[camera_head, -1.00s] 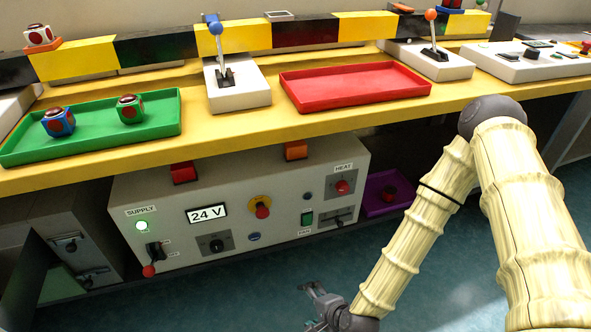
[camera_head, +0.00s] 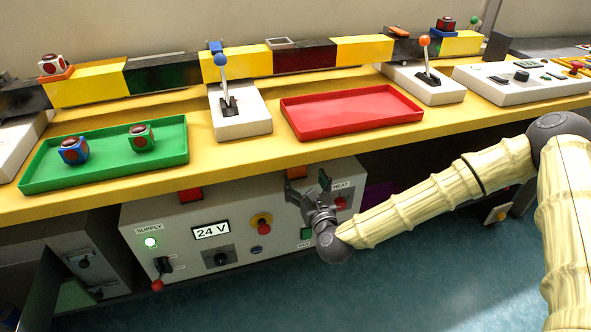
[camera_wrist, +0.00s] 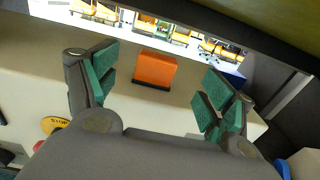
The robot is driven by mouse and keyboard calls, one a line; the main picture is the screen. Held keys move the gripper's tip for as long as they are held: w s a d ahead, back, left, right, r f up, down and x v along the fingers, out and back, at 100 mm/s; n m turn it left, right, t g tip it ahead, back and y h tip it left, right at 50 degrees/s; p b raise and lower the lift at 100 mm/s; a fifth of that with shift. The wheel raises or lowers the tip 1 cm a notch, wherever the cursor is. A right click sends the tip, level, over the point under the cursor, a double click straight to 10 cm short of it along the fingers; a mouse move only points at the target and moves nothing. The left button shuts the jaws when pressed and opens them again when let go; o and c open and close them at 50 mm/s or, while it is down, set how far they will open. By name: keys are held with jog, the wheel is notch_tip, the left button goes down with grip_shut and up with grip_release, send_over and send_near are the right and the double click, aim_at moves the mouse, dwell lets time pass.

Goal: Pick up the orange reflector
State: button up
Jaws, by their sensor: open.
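The orange reflector, an orange block (camera_wrist: 155,69), sits on top of the grey power supply box, towards its far edge in the wrist view. It appears between my open fingers there, with clear gaps to both sides. In the head view the orange block (camera_head: 296,172) is partly hidden behind my gripper and under the bench edge. My gripper (camera_head: 308,186) is open and empty at the front top of the box, just short of the block. Its green-padded fingers also show in the wrist view (camera_wrist: 160,85).
The yellow bench (camera_head: 240,155) overhangs the supply box (camera_head: 285,215) closely. A red block (camera_head: 190,195) stands left on the box. Knobs and switches cover its front. A green tray (camera_head: 105,178) with two cubes and an empty red tray (camera_head: 350,125) are on the bench.

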aim_at(295, 170)
jog(key=shift+f+b+x, duration=0.1)
jog(key=shift+b+x, duration=0.25)
jog(key=shift+x, duration=1.85)
jog(key=shift+f+b+x, duration=0.15)
jog(key=shift+b+x, duration=0.15)
jog(key=shift+x, duration=1.9)
jog(key=shift+a, duration=0.1)
jog(key=c, duration=1.1)
